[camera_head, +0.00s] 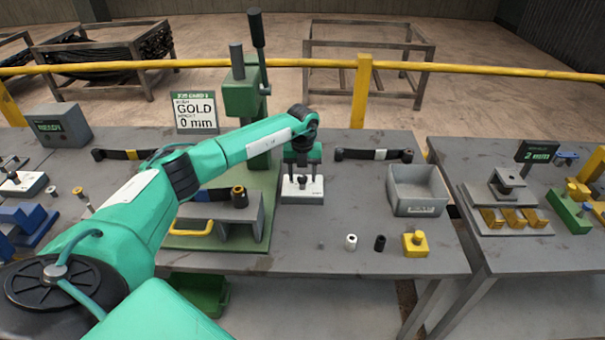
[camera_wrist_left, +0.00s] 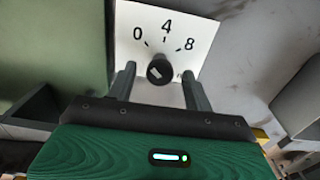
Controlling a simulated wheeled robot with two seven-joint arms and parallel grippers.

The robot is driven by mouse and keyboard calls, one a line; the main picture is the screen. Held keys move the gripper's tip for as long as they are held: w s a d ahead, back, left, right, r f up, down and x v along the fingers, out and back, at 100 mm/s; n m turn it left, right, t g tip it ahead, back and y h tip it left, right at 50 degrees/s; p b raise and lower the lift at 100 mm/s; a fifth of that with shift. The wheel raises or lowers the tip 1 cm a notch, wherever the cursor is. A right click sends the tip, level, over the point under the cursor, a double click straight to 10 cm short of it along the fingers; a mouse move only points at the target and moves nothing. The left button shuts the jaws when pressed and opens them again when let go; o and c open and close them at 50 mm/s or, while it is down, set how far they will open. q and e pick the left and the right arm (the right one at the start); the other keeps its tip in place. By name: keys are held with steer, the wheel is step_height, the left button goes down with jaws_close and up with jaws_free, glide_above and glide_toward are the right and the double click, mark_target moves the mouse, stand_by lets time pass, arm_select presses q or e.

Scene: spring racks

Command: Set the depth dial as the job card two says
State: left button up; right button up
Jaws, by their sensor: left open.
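The depth dial is a black knob (camera_wrist_left: 160,70) on a white plate (camera_wrist_left: 185,20) marked 0, 4 and 8; a pale mark shows on the knob, but which number it points to is unclear. In the head view the dial plate (camera_head: 302,190) stands on the table, right of the green press. My left gripper (camera_head: 302,168) is above it, pointing down. In the left wrist view its open fingers (camera_wrist_left: 160,85) stand on either side of the knob, with gaps visible. The job card (camera_head: 195,111) reads GOLD and 0 mm; its title number is too small to tell. My right gripper is not in view.
The green press (camera_head: 242,95) stands left of the dial, behind my left arm. A grey bin (camera_head: 418,190) and a dark leaf spring (camera_head: 375,154) lie to the right. Small bushes and a yellow block (camera_head: 415,244) sit near the front edge. A second table (camera_head: 520,235) is at right.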

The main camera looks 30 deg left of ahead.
mark_target(303, 177)
arm_select(q)
steer(key=shift+r, duration=0.1)
step_height(303, 177, up, 14)
steer(key=b, duration=0.3)
steer(key=shift+f, duration=0.25)
